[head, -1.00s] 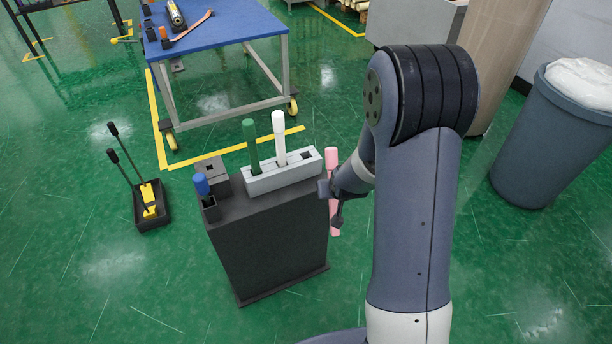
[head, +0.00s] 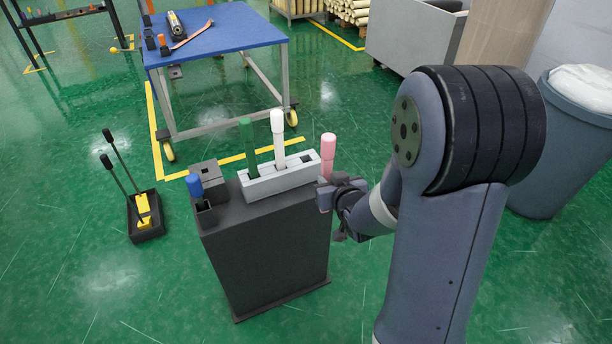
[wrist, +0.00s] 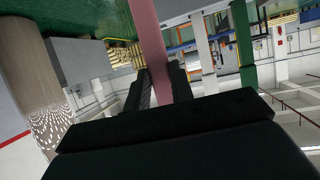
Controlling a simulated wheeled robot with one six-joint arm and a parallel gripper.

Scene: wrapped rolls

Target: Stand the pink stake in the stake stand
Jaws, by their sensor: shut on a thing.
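The pink stake (head: 328,158) is upright in my gripper (head: 328,192), just right of the stake stand. The stake stand (head: 262,185) is a light grey block on a dark cabinet. A green stake (head: 248,150) and a white stake (head: 278,140) stand in it. A dark square hole (head: 307,158) at its right end is empty.
The dark cabinet (head: 265,255) also bears a dark grey block (head: 209,177) and a small holder with a blue-topped item (head: 194,186). A black tray with yellow parts (head: 147,222) is on the floor at left. A blue table (head: 225,35) stands behind.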

